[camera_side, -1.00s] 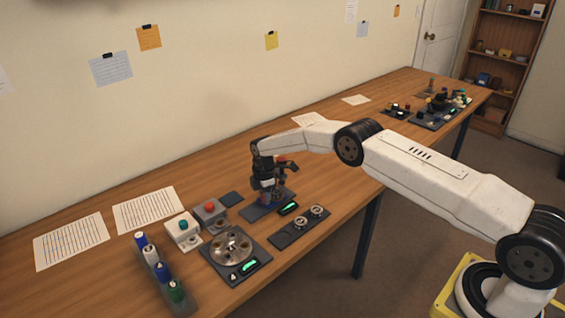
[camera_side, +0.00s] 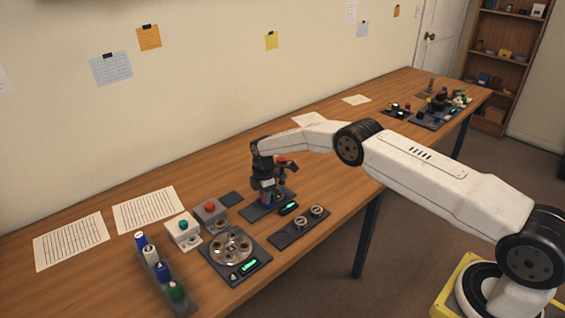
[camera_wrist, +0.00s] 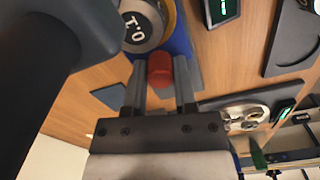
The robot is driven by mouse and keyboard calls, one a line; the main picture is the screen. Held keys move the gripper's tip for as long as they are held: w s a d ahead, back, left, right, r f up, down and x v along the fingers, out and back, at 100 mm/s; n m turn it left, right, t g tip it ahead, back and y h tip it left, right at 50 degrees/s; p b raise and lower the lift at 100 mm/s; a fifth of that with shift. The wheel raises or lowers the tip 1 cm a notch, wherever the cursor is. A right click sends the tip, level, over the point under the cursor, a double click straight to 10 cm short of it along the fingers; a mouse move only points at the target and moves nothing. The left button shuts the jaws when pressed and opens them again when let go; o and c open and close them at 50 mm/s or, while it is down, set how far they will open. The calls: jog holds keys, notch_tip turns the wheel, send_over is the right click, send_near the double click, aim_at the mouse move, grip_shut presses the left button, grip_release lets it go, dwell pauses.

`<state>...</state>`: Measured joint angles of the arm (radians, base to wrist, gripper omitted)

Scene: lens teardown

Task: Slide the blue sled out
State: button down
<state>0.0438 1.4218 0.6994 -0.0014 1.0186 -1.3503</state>
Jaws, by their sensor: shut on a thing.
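The blue sled (camera_wrist: 178,42) shows in the wrist view as a blue strip, partly hidden under a round metal part (camera_wrist: 143,24) marked "0.1" with a yellow edge. A red knob (camera_wrist: 160,70) sits at the near end of the blue part. My gripper (camera_wrist: 160,78) has its two grey fingers on either side of this knob and is shut on it. In the side view my gripper (camera_side: 267,190) is low over a dark base plate (camera_side: 252,212). A little blue shows beneath it there; the rest of the sled is hidden.
Around the plate stand a box with a red button (camera_side: 210,207), a box with a teal button (camera_side: 183,226), a disc on a plate (camera_side: 232,247), a plate with two round dials (camera_side: 301,224) and a rack of bottles (camera_side: 160,270).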

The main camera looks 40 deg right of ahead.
aim_at(248, 214)
jog(key=a, duration=0.7)
jog(key=shift+a, duration=0.15)
jog(key=shift+c, duration=2.3)
grip_release()
jog(key=shift+o, duration=0.3)
jog(key=shift+r, duration=0.1)
jog(key=shift+r, duration=0.15)
notch_tip(248, 214, up, 7)
jog(key=shift+r, duration=0.2)
